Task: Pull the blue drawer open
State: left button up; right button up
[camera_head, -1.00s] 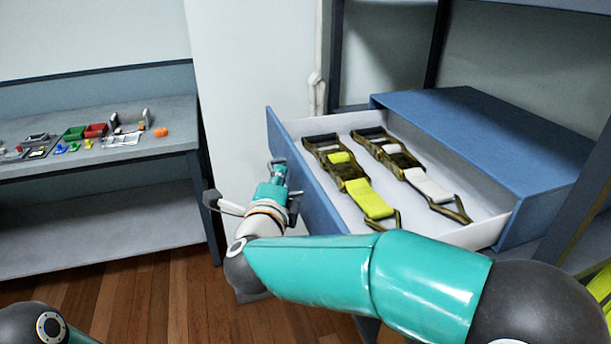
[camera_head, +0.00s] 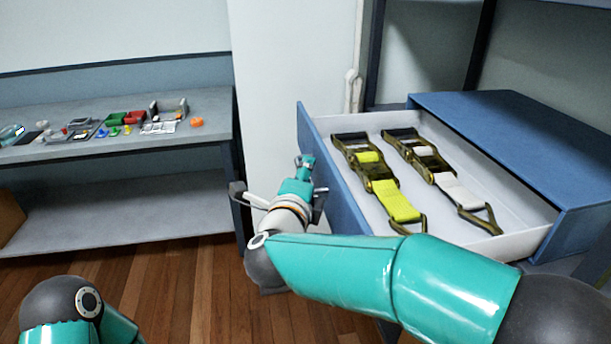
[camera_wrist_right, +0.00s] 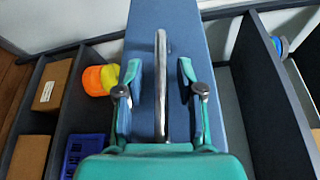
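The blue drawer (camera_head: 338,178) stands well out of its blue cabinet (camera_head: 520,145) in the head view. Its white inside holds two ratchet straps, one with yellow webbing (camera_head: 397,203) and one with white webbing (camera_head: 458,188). My right gripper (camera_head: 307,166) is at the outer face of the drawer front. In the right wrist view its two fingers stand apart on either side of the metal handle (camera_wrist_right: 161,80), with a visible gap on each side. The handle is between the fingers but not clamped. My left gripper is out of view; only part of that arm shows at bottom left.
A grey workbench (camera_head: 110,210) with small bins and parts stands at the left. An orange object (camera_head: 197,122) lies near its right end. In the right wrist view, cardboard boxes (camera_wrist_right: 54,86), a blue crate (camera_wrist_right: 84,153) and an orange-yellow roll (camera_wrist_right: 99,80) are below left.

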jog(key=f+v, duration=0.1)
jog(key=v, duration=1)
jog(key=shift+s+r, duration=0.45)
jog(key=shift+a, duration=0.1)
